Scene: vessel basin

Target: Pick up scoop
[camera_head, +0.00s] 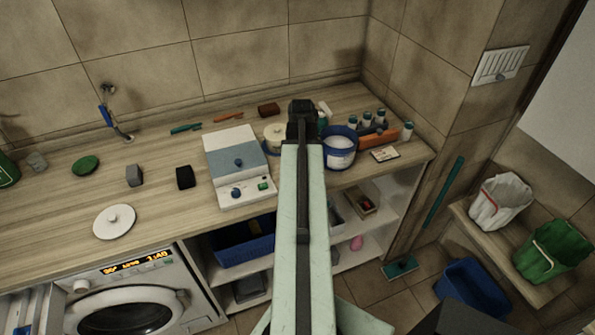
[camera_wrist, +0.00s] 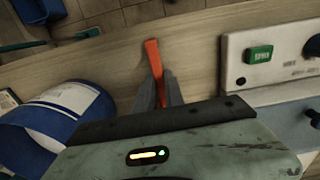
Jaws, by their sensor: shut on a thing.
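A narrow orange-red strip (camera_wrist: 153,57), which looks like the scoop, sits between the two grey fingers of my gripper (camera_wrist: 159,84) in the wrist view. My gripper is shut on it. The strip points away from the fingers over the wooden counter. The rest of it is hidden by the fingers and gripper body. In the head view, my arm and the dark end of my gripper (camera_head: 303,112) hide the held thing. My gripper is over the counter, between the white device (camera_head: 237,165) and the blue tub (camera_head: 341,135).
The white device also shows at right in the wrist view (camera_wrist: 270,70), and the blue-and-white tub at left (camera_wrist: 62,118). Several small bottles (camera_head: 366,119) stand right of the tub. A white lid (camera_head: 114,222) lies on the clearer left part of the counter (camera_head: 60,205).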

